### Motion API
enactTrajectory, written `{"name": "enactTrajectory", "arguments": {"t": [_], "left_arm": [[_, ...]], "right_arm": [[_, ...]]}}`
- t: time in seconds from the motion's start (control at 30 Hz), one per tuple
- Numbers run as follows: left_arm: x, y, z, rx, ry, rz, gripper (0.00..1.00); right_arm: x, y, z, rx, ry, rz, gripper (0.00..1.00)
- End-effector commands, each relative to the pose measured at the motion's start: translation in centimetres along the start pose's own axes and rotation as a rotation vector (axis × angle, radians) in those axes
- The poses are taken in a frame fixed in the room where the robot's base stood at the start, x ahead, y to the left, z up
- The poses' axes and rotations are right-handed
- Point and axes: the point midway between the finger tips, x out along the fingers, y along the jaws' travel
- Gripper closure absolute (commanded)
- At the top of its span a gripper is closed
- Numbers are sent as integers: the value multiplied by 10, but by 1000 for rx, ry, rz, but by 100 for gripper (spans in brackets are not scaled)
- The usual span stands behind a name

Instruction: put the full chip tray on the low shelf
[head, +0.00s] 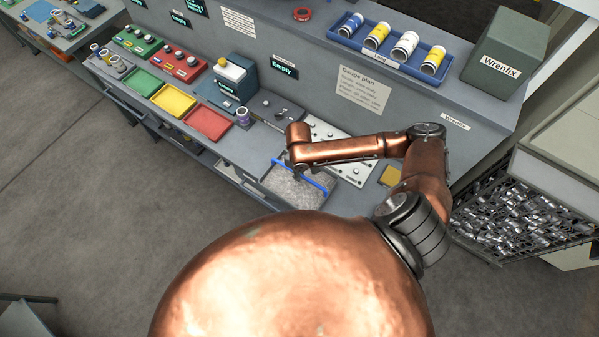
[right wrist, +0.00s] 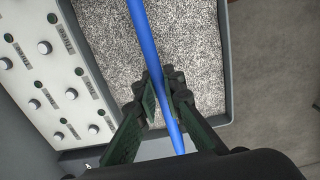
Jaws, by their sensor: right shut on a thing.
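The chip tray (head: 316,204) is a grey box filled with grey metal chips, with a blue bar handle (head: 314,188) across its top. It sits at the front edge of the bench, below my right arm. In the right wrist view the tray's rim (right wrist: 228,60) and speckled chips lie under the blue handle (right wrist: 142,35). My right gripper (right wrist: 162,98) has its dark green fingers on both sides of the handle and is shut on it. In the head view the fingers are mostly hidden by my wrist. My left gripper is not in view. I cannot clearly make out the low shelf.
A panel of knobs (right wrist: 45,75) lies beside the tray. Green, yellow (head: 174,100) and red (head: 207,124) bins stand left along the bench. A wire basket of metal parts (head: 525,219) stands at right. The floor (head: 130,225) in front is clear.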

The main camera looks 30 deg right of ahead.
Motion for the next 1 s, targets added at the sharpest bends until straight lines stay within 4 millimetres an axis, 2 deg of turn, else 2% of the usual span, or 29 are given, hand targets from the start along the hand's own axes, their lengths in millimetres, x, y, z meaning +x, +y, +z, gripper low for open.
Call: {"name": "enactTrajectory", "arguments": {"t": [0.03,0.07,0.3,0.63,0.77,1.0], "left_arm": [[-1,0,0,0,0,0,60],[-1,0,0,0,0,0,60],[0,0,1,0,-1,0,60],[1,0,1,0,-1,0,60],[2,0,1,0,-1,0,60],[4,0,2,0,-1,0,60]], "right_arm": [[0,0,-2,0,4,0,100],[1,0,0,0,-1,-1,89],[1,0,0,0,-1,0,74],[-3,0,0,0,0,1,74],[-19,0,0,0,2,-1,74],[-69,0,-1,-1,2,1,74]]}}
